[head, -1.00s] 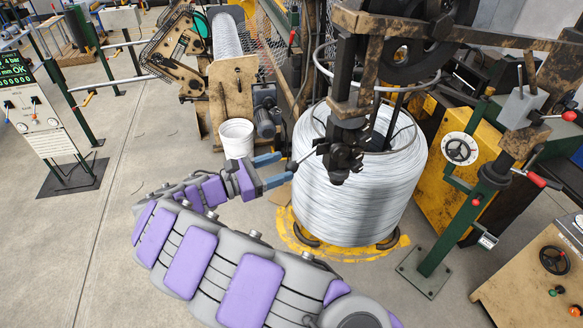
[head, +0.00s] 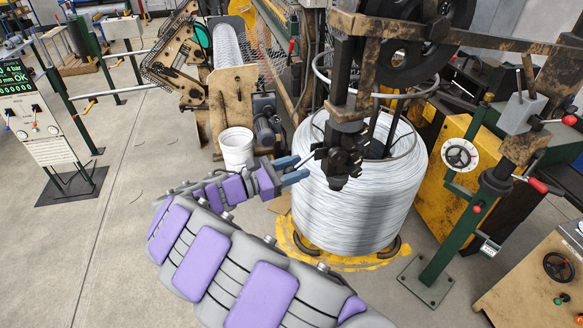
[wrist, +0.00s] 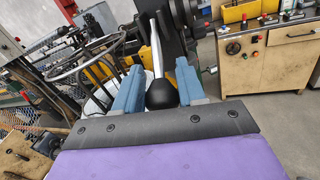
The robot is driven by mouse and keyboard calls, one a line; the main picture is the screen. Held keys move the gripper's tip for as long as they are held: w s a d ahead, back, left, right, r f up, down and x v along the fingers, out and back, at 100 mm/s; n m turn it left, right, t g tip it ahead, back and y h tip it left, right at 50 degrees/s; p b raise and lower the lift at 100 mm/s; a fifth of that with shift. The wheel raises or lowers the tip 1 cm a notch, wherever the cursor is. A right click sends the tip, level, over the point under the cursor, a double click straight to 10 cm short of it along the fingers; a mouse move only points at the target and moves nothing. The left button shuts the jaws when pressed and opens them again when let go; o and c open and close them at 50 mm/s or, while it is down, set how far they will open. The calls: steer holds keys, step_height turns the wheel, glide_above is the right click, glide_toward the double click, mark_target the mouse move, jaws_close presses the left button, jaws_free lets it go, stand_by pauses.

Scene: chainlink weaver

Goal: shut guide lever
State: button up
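The guide lever is a thin pale rod (wrist: 155,50) ending in a black ball knob (wrist: 161,94). It sticks out from the black guide block (head: 343,155) in front of the wire coil. My gripper (head: 291,170) is at the lever's end, with its two blue fingers apart. In the wrist view, the knob lies between the fingers (wrist: 158,85), close to the palm, with one finger on each side. Whether either finger touches the knob is unclear. In the head view, the fingers hide the knob and only part of the rod (head: 308,159) shows.
A large wire coil (head: 355,200) stands on a yellow base right behind the fingers. A white bucket (head: 237,150) is on the floor left of them. A green post with a red-handled lever (head: 532,183) stands at right. The floor at left is open.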

steer(key=shift+w+d+r, duration=0.1)
steer(key=shift+w+d, duration=0.05)
steer(key=shift+d, duration=0.15)
steer(key=shift+c, duration=1.4)
jaws_close()
steer(key=shift+a+r, duration=0.1)
